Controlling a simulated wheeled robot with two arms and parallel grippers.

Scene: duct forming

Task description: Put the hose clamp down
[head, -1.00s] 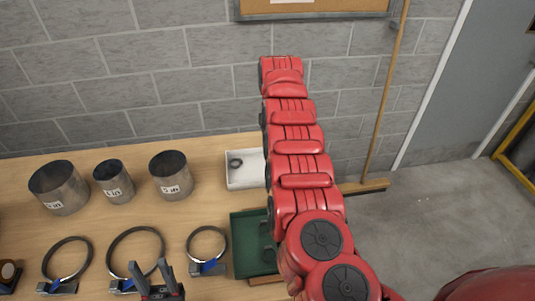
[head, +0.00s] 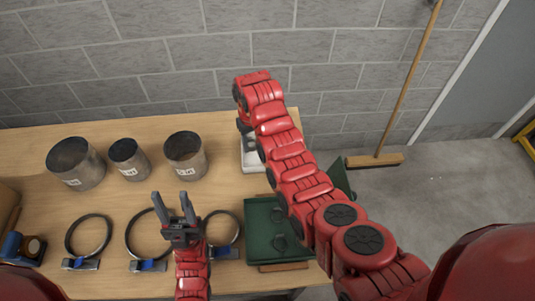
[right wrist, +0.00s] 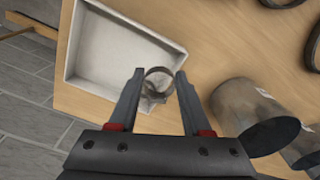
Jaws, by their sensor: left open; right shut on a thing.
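A small grey metal hose clamp (right wrist: 158,72) sits between the fingertips of my right gripper (right wrist: 160,75) in the right wrist view. The gripper is shut on it, at the inner side of the white tray (right wrist: 95,45). I cannot tell whether the clamp touches the tray floor. In the head view my right arm hides most of this gripper, and the white tray (head: 256,161) shows only in part.
Three metal duct pieces (head: 76,170) stand at the table's back left. A green tray (head: 262,214) holds small clamps, right of the large ones. A broom (head: 376,160) leans on the wall beyond the table's right end. Bare wood lies between ducts and large clamps.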

